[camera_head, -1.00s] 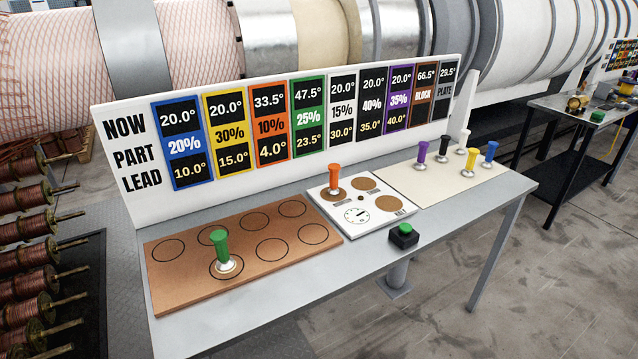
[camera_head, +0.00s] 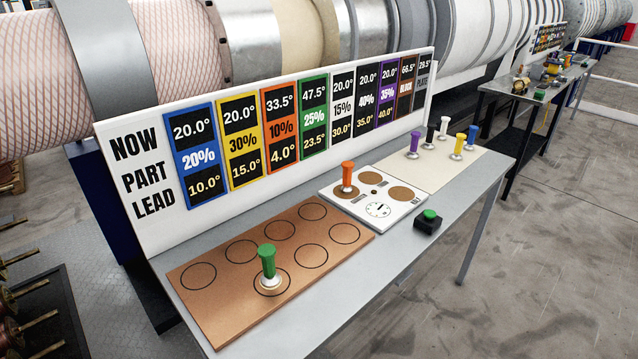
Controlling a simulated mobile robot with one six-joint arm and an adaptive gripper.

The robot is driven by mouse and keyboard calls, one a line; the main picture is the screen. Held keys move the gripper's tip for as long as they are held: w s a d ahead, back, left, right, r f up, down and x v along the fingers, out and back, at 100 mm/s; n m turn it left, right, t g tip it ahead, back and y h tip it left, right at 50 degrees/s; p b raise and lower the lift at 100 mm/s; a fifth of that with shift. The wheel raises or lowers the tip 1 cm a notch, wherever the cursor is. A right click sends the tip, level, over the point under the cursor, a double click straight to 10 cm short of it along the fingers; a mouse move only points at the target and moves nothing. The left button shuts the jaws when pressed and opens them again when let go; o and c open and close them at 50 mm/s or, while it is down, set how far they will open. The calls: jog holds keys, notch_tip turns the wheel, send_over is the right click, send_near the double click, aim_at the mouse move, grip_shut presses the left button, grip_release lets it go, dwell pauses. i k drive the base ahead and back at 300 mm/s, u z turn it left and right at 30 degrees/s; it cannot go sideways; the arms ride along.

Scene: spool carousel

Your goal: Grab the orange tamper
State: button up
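The orange tamper (camera_head: 347,176) stands upright on a brown disc at the back left of the white panel (camera_head: 413,209), in the middle of the table. It has an orange handle; its base is small in view. A green tamper (camera_head: 267,264) with a silver base stands on a ringed spot of the brown board (camera_head: 215,311), nearer to me. My gripper is not in view.
Purple (camera_head: 414,143), black (camera_head: 429,137), white, yellow and blue tampers stand on the cream mat (camera_head: 405,178) at the far end. A black box with a green button (camera_head: 428,220) sits at the table's front edge. An upright sign board (camera_head: 115,138) runs along the back. Grey floor lies open at right.

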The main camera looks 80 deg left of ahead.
aim_at(348, 166)
jog(key=z, duration=0.45)
jog(key=k, duration=0.25)
jog(key=u, duration=2.4)
jog(key=i, duration=1)
jog(key=u, duration=0.05)
jog(key=k, duration=0.15)
jog(key=u, duration=0.1)
